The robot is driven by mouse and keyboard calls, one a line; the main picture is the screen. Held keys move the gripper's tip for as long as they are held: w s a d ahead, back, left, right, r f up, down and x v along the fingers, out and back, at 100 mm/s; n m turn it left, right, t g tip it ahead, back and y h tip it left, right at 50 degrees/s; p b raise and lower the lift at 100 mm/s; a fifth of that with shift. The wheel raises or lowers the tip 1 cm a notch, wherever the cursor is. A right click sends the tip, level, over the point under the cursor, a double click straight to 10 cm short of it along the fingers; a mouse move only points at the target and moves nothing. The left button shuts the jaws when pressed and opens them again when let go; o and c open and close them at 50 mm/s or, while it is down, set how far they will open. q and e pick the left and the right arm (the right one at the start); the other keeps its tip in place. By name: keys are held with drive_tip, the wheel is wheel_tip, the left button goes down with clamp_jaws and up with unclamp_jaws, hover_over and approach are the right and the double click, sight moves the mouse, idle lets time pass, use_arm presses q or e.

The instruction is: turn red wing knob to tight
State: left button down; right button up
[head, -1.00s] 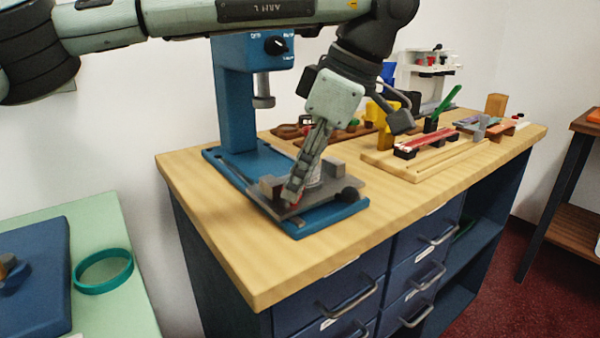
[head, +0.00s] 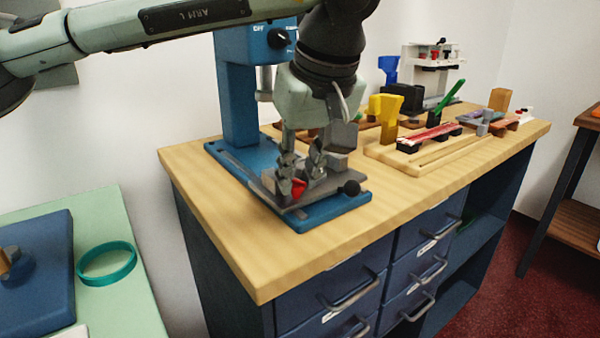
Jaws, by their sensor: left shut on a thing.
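The red wing knob (head: 298,188) shows as a small red patch low on the grey vise-like fixture (head: 328,189), which sits on the blue base of the press (head: 238,110). My left gripper (head: 300,184) points down over the fixture, its fingers on either side of the red knob and shut on it. The fingers hide most of the knob, so its wing angle cannot be read. A black ball handle (head: 351,188) sticks out at the fixture's right end. My right gripper is not in view.
The wooden counter (head: 260,270) has free room in front of the press. To the right stand a yellow block piece (head: 384,108), a wooden board (head: 425,160) with several parts, and a white machine (head: 432,68). A teal ring (head: 106,264) lies on the green table at left.

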use_arm(q)
drive_tip(key=shift+m, duration=0.4)
drive_tip(key=c, duration=1.6)
unclamp_jaws()
drive_tip(key=shift+r, duration=0.1)
drive_tip(key=v, duration=1.2)
drive_tip(key=shift+s+a, duration=0.15)
drive_tip(key=shift+o, duration=0.5)
